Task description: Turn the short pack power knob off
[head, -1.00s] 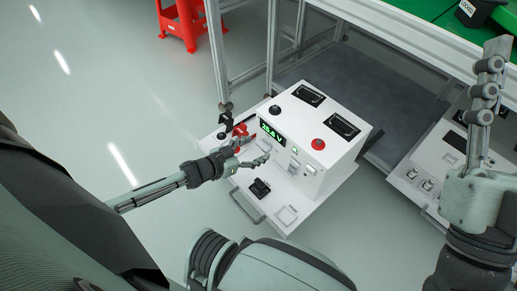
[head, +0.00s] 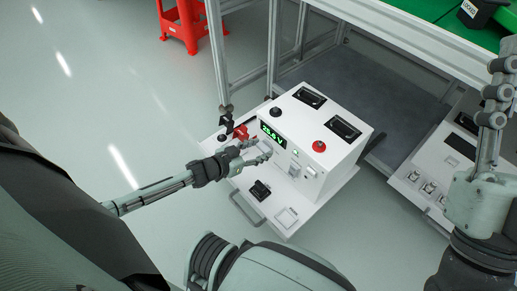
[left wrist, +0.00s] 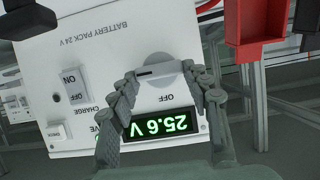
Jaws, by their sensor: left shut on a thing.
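The white battery pack (head: 322,150) stands on a white tray near the middle of the head view. Its lit display (head: 270,133) reads 25.6 V, also in the left wrist view (left wrist: 160,126). In the left wrist view the grey round power knob (left wrist: 163,88) has a dark line lying roughly level across it, and an OFF label sits just below it. My left gripper (left wrist: 165,82) is shut on the knob, one finger on each side. In the head view my left gripper (head: 256,152) hides the knob. My right gripper (head: 497,80) is raised at the right, away from the pack.
A charge switch (left wrist: 72,84) with ON and OFF marks sits beside the knob. A red connector (left wrist: 255,25) is close by. A red button (head: 319,146) is on the pack's top. A second white unit (head: 432,180) stands at right, under the metal-framed table.

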